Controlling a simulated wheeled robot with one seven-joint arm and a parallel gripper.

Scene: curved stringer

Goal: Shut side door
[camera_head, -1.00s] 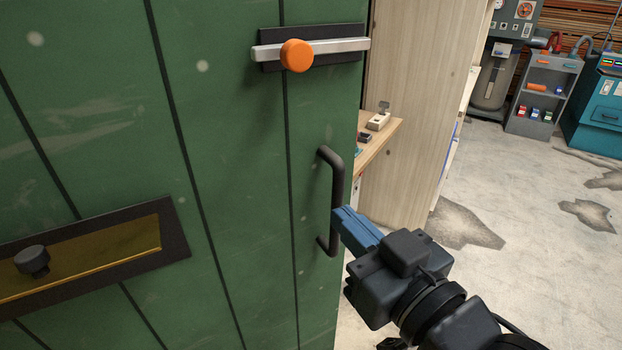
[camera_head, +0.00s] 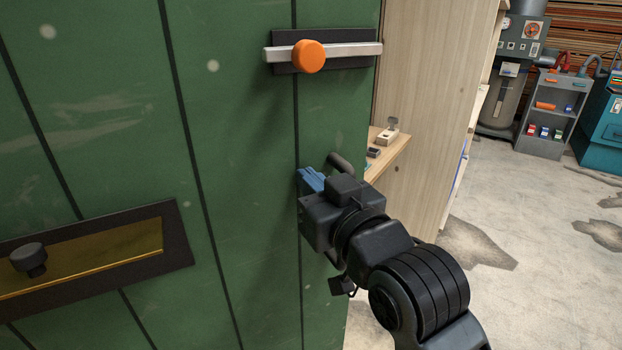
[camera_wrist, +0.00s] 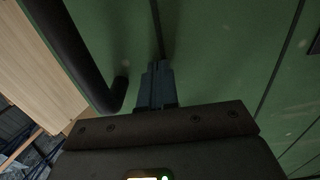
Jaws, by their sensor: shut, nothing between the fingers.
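The green plank side door (camera_head: 235,130) fills the left and middle of the head view. It stands ajar, with a wooden cabinet side and a shelf showing past its right edge. My gripper (camera_head: 311,178) is shut and empty, its blue fingertips at the door face just left of the black handle (camera_head: 341,163). My wrist hides most of the handle. In the wrist view the fingertips (camera_wrist: 157,72) point at the green door (camera_wrist: 215,60), with the handle (camera_wrist: 75,45) on their left. I cannot tell for sure whether they touch the door.
A sliding bolt with an orange knob (camera_head: 309,56) sits high on the door. A brass plate with a black knob (camera_head: 85,255) is at lower left. A wooden shelf (camera_head: 385,155) with small items lies behind the door edge. Concrete floor (camera_head: 530,220) at right is clear.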

